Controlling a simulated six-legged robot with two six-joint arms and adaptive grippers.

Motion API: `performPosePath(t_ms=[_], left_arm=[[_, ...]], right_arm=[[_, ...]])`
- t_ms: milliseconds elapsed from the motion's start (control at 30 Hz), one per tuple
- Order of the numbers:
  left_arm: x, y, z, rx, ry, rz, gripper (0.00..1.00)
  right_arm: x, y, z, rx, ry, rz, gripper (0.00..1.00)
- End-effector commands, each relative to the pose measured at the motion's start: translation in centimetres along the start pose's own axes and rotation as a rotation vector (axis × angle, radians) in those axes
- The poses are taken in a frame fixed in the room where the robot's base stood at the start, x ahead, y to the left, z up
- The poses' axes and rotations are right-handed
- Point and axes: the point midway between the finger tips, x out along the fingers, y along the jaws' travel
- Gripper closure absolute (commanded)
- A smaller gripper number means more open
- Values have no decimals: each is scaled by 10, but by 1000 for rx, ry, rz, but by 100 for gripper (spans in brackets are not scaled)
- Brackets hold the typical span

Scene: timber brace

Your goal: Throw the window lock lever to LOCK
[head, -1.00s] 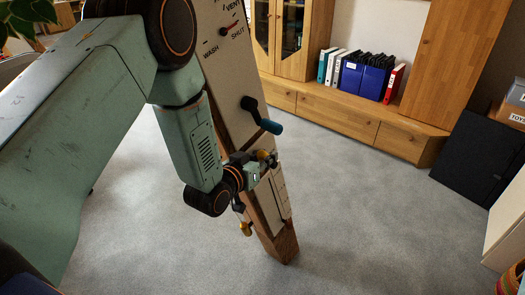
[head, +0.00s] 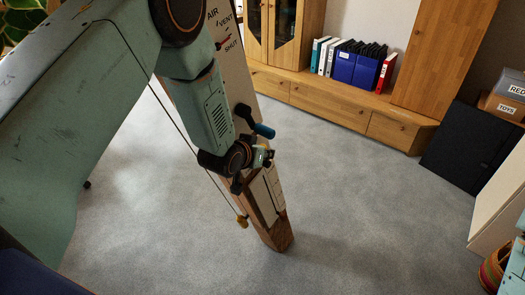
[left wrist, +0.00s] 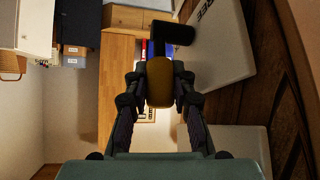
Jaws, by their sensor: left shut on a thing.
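A timber post (head: 278,238) leans across the head view with pale plates on its face. My left gripper (head: 264,157) is at the post, just below the black crank with a blue grip (head: 264,131). In the left wrist view its two fingers (left wrist: 160,95) are shut on an amber knob (left wrist: 160,80), which I take to be the lock lever's handle. A pale plate lettered "FREE" (left wrist: 222,45) is beside it on the right. My right gripper is not in view.
A cord with an amber toggle (head: 243,222) hangs left of the post. A dial plate marked AIR, VENT and SHUT (head: 226,50) is higher up. A wooden cabinet (head: 340,98) with binders stands behind. The grey carpet (head: 370,210) is open on the right.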

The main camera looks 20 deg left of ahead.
Motion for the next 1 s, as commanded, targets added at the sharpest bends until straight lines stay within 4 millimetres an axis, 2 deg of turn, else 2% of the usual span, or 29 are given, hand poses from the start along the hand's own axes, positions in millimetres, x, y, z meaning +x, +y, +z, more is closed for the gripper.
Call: performPosePath(t_ms=[200,233,367,733,867,1000], left_arm=[[0,0,1,0,0,0,100],[0,0,1,0,0,0,75],[0,0,1,0,0,0,65],[-5,0,0,0,0,0,65],[-20,0,-1,-1,2,0,65],[-45,-1,-1,-2,2,-1,65]], right_arm=[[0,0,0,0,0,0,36],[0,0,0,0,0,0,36],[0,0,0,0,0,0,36],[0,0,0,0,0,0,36],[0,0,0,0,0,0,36],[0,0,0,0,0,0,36]])
